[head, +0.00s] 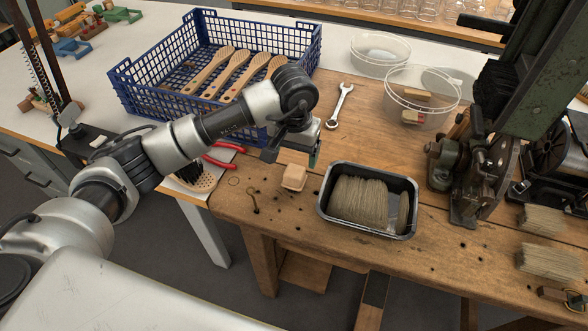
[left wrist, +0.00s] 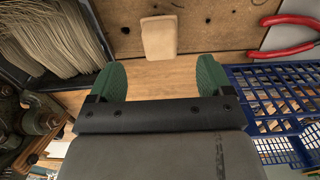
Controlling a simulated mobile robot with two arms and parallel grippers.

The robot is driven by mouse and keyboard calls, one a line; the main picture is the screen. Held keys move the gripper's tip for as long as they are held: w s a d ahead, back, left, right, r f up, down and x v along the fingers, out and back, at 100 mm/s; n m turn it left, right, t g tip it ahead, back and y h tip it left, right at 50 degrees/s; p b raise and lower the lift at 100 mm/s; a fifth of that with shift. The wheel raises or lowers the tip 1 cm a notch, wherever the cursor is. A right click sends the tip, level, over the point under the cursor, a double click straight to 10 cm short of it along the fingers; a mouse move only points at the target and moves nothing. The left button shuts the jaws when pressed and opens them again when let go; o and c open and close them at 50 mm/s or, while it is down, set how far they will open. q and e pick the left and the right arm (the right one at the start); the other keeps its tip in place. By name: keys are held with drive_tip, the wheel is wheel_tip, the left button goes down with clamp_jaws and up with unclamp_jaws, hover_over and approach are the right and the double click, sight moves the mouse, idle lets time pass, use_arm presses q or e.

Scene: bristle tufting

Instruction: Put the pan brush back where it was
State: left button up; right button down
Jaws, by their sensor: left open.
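I cannot tell for certain which thing is the pan brush. A small pale wooden block (head: 294,177) stands on the wooden bench, left of the black tray; in the left wrist view the block (left wrist: 158,38) is ahead of the fingertips, apart from them. A perforated wooden brush head (head: 204,183) with black bristles lies at the bench's left edge, partly behind my left arm. My left gripper (head: 296,150) is over the bench behind the block; its green fingers (left wrist: 161,80) are apart with nothing between them. My right gripper is not in view.
A black tray (head: 325,205) holds tan bristle fibre. A blue crate (head: 165,105) holds wooden paddles. Red pliers (head: 222,162), a wrench (head: 340,105) and clear tubs (head: 447,105) lie around. A green machine (head: 535,80) stands at right, near bristle bundles (head: 548,261).

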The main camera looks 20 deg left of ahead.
use_arm(q)
drive_tip(key=shift+r, duration=1.35)
